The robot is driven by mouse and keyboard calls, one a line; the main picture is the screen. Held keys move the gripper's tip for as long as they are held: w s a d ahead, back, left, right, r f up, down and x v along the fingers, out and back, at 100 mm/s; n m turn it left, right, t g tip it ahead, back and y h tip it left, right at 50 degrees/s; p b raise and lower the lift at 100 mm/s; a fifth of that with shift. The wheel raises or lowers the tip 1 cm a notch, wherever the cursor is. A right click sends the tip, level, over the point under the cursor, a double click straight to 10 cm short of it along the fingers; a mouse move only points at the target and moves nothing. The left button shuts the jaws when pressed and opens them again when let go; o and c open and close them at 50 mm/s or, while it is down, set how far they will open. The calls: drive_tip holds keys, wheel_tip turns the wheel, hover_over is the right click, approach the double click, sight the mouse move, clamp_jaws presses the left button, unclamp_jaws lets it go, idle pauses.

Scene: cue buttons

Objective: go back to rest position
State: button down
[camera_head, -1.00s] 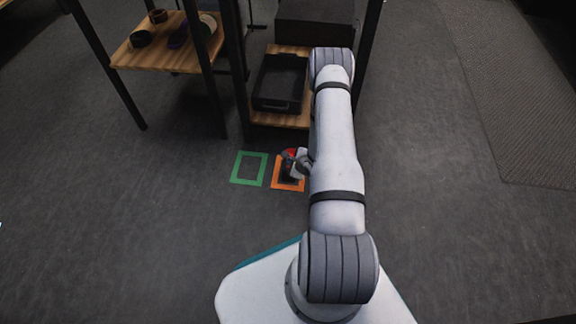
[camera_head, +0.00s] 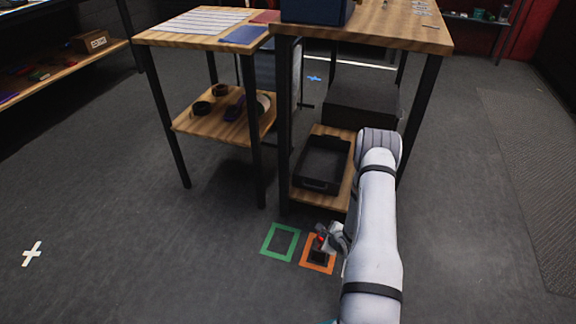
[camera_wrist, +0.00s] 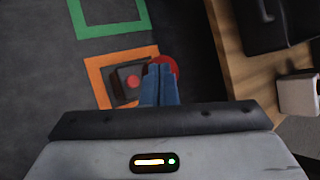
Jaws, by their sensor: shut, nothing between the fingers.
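My gripper (camera_head: 324,236) is low over the floor beside the shelf table. In the wrist view its blue fingertips (camera_wrist: 160,78) are together with nothing between them. Just beyond the fingertips is a dark box with a red button (camera_wrist: 133,82), inside an orange floor frame (camera_wrist: 95,66). A larger red round thing (camera_wrist: 168,68) shows partly behind the fingertips. In the head view the orange frame (camera_head: 305,262) lies just below my gripper, and the gripper partly covers what stands in it. I cannot tell whether the fingertips touch anything.
A green floor frame (camera_head: 268,252) lies left of the orange one. A wooden table (camera_head: 390,30) with a lower shelf holding a black tray (camera_head: 322,163) stands close behind my gripper. Another table (camera_head: 180,38) is to its left. The floor at left and front is clear.

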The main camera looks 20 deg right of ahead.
drive_tip(key=w+a+r+n+g+h+p, duration=0.15)
drive_tip(key=r+n+p, duration=0.55)
drive_tip(key=r, duration=1.6)
drive_tip(key=s+a+r+n+g+h+p, duration=0.15)
drive_tip(key=r+n+p, duration=0.6)
drive_tip(key=r, duration=1.55)
drive_tip(key=s+a+r+n+g+p, duration=0.1)
drive_tip(key=s+a+r+p, duration=0.2)
drive_tip(key=r, duration=0.5)
drive_tip(key=s+a+r+n+p, duration=0.2)
drive_tip(key=s+r+p, duration=0.25)
drive_tip(key=r, duration=0.25)
drive_tip(key=s+a+r+n+g+p, duration=0.15)
drive_tip(key=r+p, duration=0.25)
drive_tip(key=r, duration=0.4)
drive_tip(key=s+a+r+n+y+p, duration=0.1)
drive_tip(key=s+a+r+n+p, duration=0.2)
drive_tip(key=s+r, duration=0.3)
drive_tip(key=s+a+r+n+g+p, duration=0.1)
drive_tip(key=s+a+r+n+p, duration=0.2)
drive_tip(key=s+r, duration=0.4)
drive_tip(key=s+a+p, duration=0.1)
drive_tip(key=s+p, duration=0.1)
drive_tip(key=s, duration=0.1)
drive_tip(key=shift+r+y, duration=0.3)
drive_tip(key=shift+y, duration=0.1)
